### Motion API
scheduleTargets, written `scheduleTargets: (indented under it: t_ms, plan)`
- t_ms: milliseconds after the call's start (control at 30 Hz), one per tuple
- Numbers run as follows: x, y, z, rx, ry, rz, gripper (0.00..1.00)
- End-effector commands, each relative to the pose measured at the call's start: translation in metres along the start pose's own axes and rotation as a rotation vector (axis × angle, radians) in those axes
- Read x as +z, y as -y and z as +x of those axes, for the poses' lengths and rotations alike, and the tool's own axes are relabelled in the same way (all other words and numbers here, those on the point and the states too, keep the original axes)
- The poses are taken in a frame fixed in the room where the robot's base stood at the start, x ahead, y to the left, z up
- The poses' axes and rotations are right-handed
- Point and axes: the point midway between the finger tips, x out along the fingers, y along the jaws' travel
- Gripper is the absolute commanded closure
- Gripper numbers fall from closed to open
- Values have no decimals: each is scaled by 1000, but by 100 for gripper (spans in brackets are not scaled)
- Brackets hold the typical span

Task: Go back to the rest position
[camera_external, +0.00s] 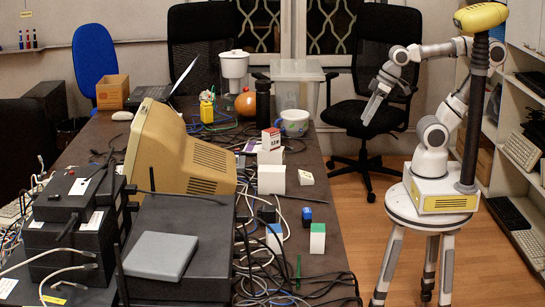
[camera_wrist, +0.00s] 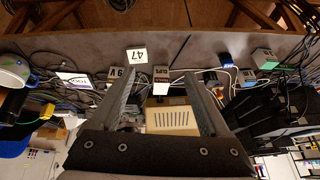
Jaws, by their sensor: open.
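My gripper (camera_external: 372,108) hangs to the right of the table, over the floor in front of a black chair. In the wrist view my gripper (camera_wrist: 157,75) has its two dark fingers spread apart with nothing held between them. The arm stands on a round white stool-like base at the right and reaches left, with the gripper pointing down and to the left. The gripper is clear of the table (camera_external: 328,262) and of the things on it.
The table holds a beige monitor (camera_external: 180,150), black boxes, tangled cables, a white mug (camera_external: 294,122) and small blocks near its right edge. A black chair (camera_external: 377,70) stands close behind my gripper. Shelves (camera_external: 522,150) line the right wall. Floor between table and base is open.

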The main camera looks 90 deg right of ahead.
Motion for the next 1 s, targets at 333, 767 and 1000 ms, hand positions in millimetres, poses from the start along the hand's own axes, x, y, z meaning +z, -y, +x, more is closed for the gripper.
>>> scheduleTargets:
  t_ms: [333, 767, 1000]
  plan:
    - [-21, -2, -65, 36, -29, -100, 20]
    - [-57, 4, -138, 35, -28, -96, 20]
    - [-58, 4, -140, 35, -28, -96, 20]
